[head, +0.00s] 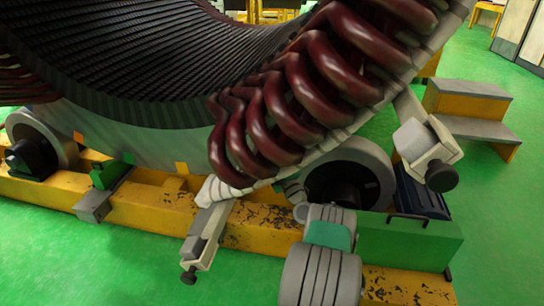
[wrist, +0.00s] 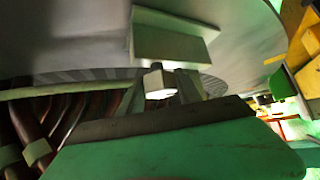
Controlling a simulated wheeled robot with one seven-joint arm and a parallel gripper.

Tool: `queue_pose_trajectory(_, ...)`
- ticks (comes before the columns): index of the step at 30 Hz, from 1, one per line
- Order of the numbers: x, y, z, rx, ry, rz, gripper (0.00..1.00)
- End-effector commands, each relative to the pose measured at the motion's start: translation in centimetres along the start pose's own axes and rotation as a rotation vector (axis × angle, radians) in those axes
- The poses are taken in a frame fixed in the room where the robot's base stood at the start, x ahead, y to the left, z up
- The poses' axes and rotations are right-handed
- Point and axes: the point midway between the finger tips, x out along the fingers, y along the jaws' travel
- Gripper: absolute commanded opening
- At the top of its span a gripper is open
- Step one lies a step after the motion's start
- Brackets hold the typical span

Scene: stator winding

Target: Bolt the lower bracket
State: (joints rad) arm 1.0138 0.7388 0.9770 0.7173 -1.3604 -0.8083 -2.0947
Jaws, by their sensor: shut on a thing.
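In the head view a pale bracket (head: 208,222) hangs low at the left end of the maroon coils (head: 268,125), with a dark round knob at its bottom end. My gripper (wrist: 161,84) shows in the wrist view as two grey fingers shut on a small part (wrist: 157,83) with a bright white face. This part looks like a bolt, but it is too small to be sure. I cannot tell whether the held part touches the bracket.
A second bracket (head: 426,150) sits higher at the right. The stator (head: 130,138) rests on rollers (head: 348,176) over a worn yellow base (head: 150,205). A green box (head: 405,243) stands right of my arm. Steps (head: 470,105) stand behind. Green floor lies open at the front left.

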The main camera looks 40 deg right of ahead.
Motion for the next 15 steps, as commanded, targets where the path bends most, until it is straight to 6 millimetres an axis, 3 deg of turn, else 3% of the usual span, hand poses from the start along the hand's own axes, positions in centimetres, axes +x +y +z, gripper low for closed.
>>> queue_pose_trajectory(5,-0.06,-0.08,0.03,0.001,-0.001,-0.001,0.0)
queue_pose_trajectory(6,-0.05,-0.08,0.03,0.001,-0.001,-0.002,0.44)
queue_pose_trajectory(13,-0.02,-0.04,0.01,0.0,-0.001,-0.001,0.62)
queue_pose_trajectory(15,-0.02,-0.03,0.01,0.0,0.0,-0.001,0.62)
